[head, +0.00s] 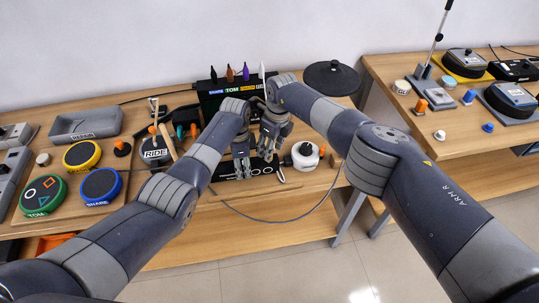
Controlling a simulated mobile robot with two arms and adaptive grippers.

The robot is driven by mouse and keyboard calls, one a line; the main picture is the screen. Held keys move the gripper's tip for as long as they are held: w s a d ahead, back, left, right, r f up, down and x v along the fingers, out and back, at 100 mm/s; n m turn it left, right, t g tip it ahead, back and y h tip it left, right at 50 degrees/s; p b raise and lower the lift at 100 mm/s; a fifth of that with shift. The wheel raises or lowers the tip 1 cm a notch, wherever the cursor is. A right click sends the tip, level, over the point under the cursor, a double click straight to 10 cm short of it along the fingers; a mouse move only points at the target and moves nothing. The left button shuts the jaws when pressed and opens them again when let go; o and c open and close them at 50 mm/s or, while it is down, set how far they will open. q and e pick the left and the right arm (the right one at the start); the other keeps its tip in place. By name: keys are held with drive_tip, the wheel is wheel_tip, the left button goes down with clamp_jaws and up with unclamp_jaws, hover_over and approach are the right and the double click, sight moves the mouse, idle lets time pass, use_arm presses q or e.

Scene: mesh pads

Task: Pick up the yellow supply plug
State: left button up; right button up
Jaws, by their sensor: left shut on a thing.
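I cannot make out the yellow supply plug in the head view. My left gripper (241,167) points down at the near part of the table, over the left end of a long black panel with round marks (262,169). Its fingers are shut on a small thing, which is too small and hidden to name. My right gripper (269,141) hangs just right of and behind the left one, close to it. Its fingers are too small to tell open from shut.
A black box with coloured pegs (212,92) and a black round pad (332,78) stand behind. Coloured pads (100,186) lie left. A cable (262,220) loops over the table's front edge.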

drive_tip(key=shift+f, duration=0.9)
drive_tip(key=shift+c, duration=0.2)
clamp_jaws()
